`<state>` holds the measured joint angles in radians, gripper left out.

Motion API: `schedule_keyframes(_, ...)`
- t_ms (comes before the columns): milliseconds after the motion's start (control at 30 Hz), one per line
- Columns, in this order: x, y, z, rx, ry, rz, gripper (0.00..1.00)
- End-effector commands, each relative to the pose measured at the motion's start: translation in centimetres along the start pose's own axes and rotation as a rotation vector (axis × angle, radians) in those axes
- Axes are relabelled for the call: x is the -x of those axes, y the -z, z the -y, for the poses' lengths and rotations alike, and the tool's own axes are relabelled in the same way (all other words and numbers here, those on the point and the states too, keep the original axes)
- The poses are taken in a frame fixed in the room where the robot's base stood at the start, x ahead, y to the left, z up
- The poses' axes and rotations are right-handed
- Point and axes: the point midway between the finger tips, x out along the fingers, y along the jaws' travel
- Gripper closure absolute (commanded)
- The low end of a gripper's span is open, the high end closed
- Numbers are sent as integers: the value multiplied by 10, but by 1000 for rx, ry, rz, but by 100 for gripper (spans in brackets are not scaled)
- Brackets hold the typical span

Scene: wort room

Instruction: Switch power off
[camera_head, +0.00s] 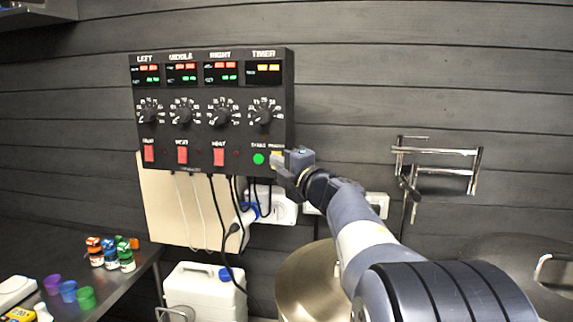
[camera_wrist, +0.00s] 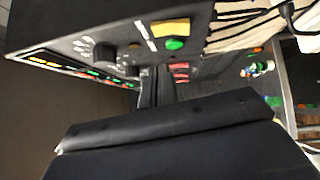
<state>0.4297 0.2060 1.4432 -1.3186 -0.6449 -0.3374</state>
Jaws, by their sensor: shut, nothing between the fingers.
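The black control panel (camera_head: 213,135) hangs on the wall, with its displays lit. A yellow power switch (camera_head: 277,154) sits at its lower right corner, partly behind my gripper; it shows clearly in the wrist view (camera_wrist: 170,28). Beside it is a round green button (camera_head: 258,158), also in the wrist view (camera_wrist: 175,44). My gripper (camera_head: 281,170) is shut and empty, at the panel's lower right corner, close to the yellow switch. In the wrist view the dark fingers (camera_wrist: 155,88) point toward the panel face. I cannot tell whether they touch it.
Several dials and red heat switches (camera_head: 182,155) share the panel. Cables hang below it to a white socket box (camera_head: 272,206). A white canister (camera_head: 205,290) stands below. Small bottles and cups (camera_head: 68,291) are on the left table. Metal kettles are at lower right.

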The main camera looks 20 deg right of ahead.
Motion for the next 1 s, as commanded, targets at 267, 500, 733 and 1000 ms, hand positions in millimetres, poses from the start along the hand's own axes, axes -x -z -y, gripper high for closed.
schedule_keyframes(267, 50, -1, -8, 3, -1, 4, 100)
schedule_keyframes(500, 88, -2, -15, 2, -2, 2, 100)
schedule_keyframes(733, 99, -1, -16, -1, 1, -1, 100)
schedule_keyframes(1000, 98, -1, -17, -1, 1, -1, 100)
